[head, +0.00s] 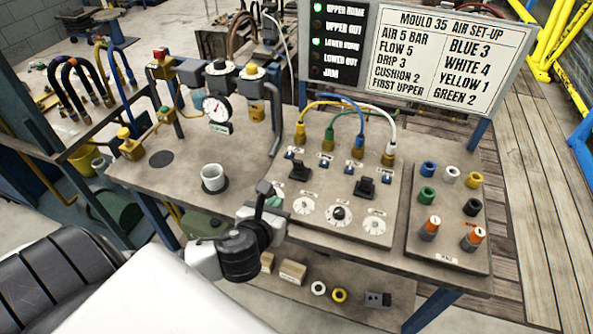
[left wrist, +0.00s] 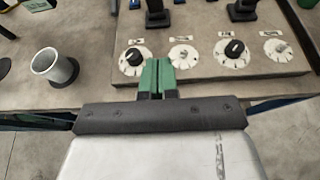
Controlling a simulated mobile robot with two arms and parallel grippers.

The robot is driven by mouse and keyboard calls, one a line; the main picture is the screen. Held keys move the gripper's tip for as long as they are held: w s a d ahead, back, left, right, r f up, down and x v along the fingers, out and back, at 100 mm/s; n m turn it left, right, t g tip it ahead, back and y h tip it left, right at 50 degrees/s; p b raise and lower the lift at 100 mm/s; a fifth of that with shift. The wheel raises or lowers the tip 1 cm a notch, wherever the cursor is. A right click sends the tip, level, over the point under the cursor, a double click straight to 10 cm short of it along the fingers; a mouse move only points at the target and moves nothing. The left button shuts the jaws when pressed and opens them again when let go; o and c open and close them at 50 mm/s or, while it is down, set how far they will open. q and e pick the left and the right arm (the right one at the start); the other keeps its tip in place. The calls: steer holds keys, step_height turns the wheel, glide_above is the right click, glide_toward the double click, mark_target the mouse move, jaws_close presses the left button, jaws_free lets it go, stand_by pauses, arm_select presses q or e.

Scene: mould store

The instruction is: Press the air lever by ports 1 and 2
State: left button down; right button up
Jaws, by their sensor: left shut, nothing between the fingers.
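The air panel (head: 340,239) on the bench carries two black levers, a left lever (head: 300,170) and a right lever (head: 365,187). The left lever stands in front of the two left hose ports; port labels are too small to read. In the left wrist view the left lever (left wrist: 157,14) and right lever (left wrist: 242,9) show only in part at the top edge. My left gripper (head: 274,201) is shut and empty at the panel's near left corner, apart from both levers. Its green fingertips (left wrist: 158,76) point toward the dials. My right gripper is not in view.
White dials (head: 303,207) line the panel front. Yellow, green, blue and white hoses (head: 345,103) arch behind the levers. A grey cup (head: 212,178) stands to the left, with a gauge (head: 217,108) behind. A board of coloured plugs (head: 447,228) lies right. A sign (head: 445,55) stands behind.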

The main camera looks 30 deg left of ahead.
arm_select(q)
steer(key=shift+w, duration=0.1)
steer(key=p, duration=0.1)
glide_toward(300, 166)
steer(key=f, duration=0.1)
steer(key=w+f, duration=0.1)
steer(key=f, duration=0.1)
steer(key=shift+w+a+f, duration=0.15)
steer(key=shift+w+a, duration=0.05)
steer(key=shift+w, duration=0.1)
steer(key=w, duration=0.2)
steer(key=w+r+p, duration=0.1)
steer(key=shift+w+a, duration=0.15)
steer(key=shift+a, duration=0.25)
steer(key=shift+w+a+r, duration=0.1)
steer(key=shift+w+r, duration=0.05)
steer(key=shift+w, duration=0.25)
